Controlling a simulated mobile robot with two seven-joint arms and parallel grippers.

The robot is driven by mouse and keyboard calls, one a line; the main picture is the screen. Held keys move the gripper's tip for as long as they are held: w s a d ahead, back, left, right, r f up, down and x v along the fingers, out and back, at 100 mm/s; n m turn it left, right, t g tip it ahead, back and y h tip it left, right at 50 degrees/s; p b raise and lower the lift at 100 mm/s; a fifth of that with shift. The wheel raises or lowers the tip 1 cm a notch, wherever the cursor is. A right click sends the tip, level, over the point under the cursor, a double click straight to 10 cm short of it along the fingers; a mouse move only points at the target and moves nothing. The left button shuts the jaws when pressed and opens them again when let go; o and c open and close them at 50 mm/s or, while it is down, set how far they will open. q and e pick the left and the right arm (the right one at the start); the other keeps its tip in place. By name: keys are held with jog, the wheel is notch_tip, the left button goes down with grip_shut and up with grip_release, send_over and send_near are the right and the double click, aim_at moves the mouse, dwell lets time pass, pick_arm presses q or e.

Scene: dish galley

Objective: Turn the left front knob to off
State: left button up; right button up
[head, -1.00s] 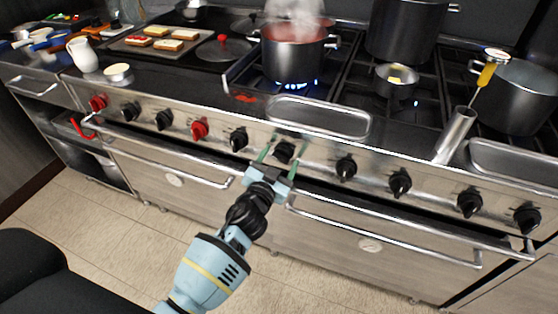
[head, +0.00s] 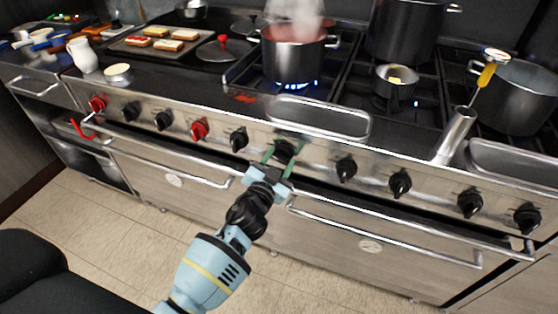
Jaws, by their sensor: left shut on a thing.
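A row of knobs runs along the steel front panel of the range. The black knob (head: 284,151) below the left burner sits between the green fingertips of my left gripper (head: 283,146). The gripper is shut on this knob, and its fingers hide part of the knob's sides. A blue flame (head: 292,85) burns under the steaming pot (head: 293,55) of red liquid above. My right gripper is not in view.
Other black knobs, such as one on the left (head: 239,139) and one on the right (head: 346,168), flank the held knob. Oven handles (head: 385,230) stick out below. A metal tray (head: 318,117) lies above the panel. A small pan (head: 396,88) sits over another blue flame.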

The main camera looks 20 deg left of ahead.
pick_arm(q)
jog(key=m, duration=0.6)
jog(key=shift+m, duration=0.4)
jog(key=m, duration=0.5)
jog(key=shift+m, duration=0.7)
jog(key=o, duration=1)
jog(key=shift+s, duration=0.1)
jog(key=shift+s+a, duration=0.15)
jog(key=shift+s, duration=3.7)
